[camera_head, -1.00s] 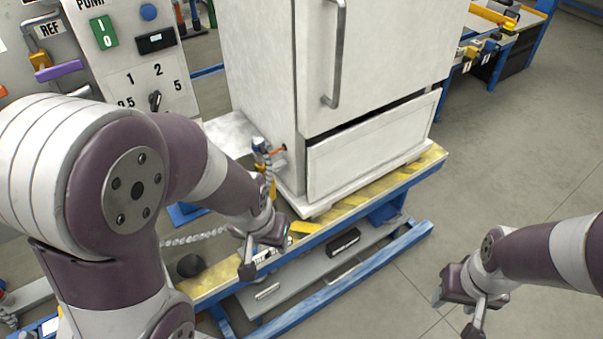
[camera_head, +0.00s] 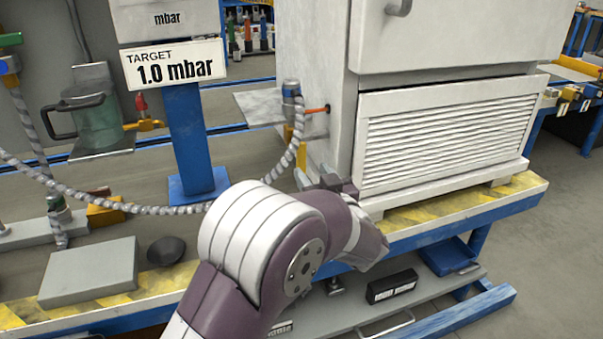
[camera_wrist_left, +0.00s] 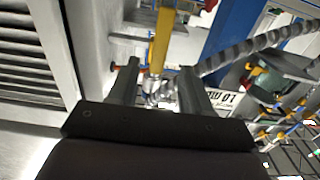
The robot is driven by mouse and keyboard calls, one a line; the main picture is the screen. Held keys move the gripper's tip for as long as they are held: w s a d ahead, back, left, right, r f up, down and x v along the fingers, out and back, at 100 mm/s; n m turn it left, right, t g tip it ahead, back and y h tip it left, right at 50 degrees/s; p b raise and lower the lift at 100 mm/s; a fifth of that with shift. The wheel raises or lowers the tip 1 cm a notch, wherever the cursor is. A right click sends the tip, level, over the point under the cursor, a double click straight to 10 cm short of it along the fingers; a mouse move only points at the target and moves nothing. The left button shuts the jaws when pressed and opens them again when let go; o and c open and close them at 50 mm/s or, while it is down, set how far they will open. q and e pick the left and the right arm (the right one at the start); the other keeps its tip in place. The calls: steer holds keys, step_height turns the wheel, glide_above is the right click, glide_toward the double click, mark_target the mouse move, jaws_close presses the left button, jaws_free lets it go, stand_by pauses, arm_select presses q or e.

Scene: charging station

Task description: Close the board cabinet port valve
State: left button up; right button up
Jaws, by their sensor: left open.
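The white board cabinet (camera_head: 340,100) stands on the bench. At its left side wall is the port valve (camera_head: 291,92), with a grey-blue body, a short orange stem (camera_head: 317,109) into the wall and a yellow lever (camera_head: 303,165) pointing down. My left gripper (camera_head: 322,182) is low beside the cabinet's front left corner, close to the lever's lower end; the head view does not show whether they touch. In the left wrist view the yellow lever (camera_wrist_left: 160,45) lies beyond and between the open fingers (camera_wrist_left: 160,85). My right gripper is out of view.
A ribbed grey hose (camera_head: 150,207) hangs from the valve across the left. A blue post (camera_head: 190,140) bears a "TARGET 1.0 mbar" sign (camera_head: 175,64). A grey block (camera_head: 90,272) and a dark knob (camera_head: 166,250) are at the bench front. A louvred panel (camera_head: 440,135) covers the cabinet's lower front.

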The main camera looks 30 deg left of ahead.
mark_target(302, 159)
arm_select(q)
steer(key=b+x, duration=0.1)
steer(key=x, duration=0.2)
steer(key=b+x, duration=0.1)
steer(key=x, duration=0.3)
steer(key=shift+f, duration=0.2)
steer(key=shift+w+a+r, duration=0.15)
steer(key=shift+w+a, duration=0.15)
jaws_close()
